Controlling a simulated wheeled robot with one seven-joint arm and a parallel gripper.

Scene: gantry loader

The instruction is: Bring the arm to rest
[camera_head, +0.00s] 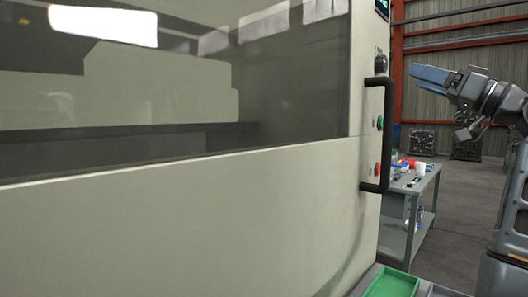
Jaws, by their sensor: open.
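My arm rises at the right edge of the head view and bends toward the left at its top. My gripper (428,75) is at the arm's end, with blue-grey fingers pointing left. It is open, and I see nothing held in it. It is seen from the side, so the gap between the fingers hardly shows. It appears to the right of the machine's black door handle (388,135), apart from it in the picture.
A large beige machine (200,235) with a dark window (170,140) fills the left and middle. A green tray (392,283) lies at the bottom. A grey workbench (415,188) with small coloured items stands behind. Open floor (460,205) lies between bench and arm.

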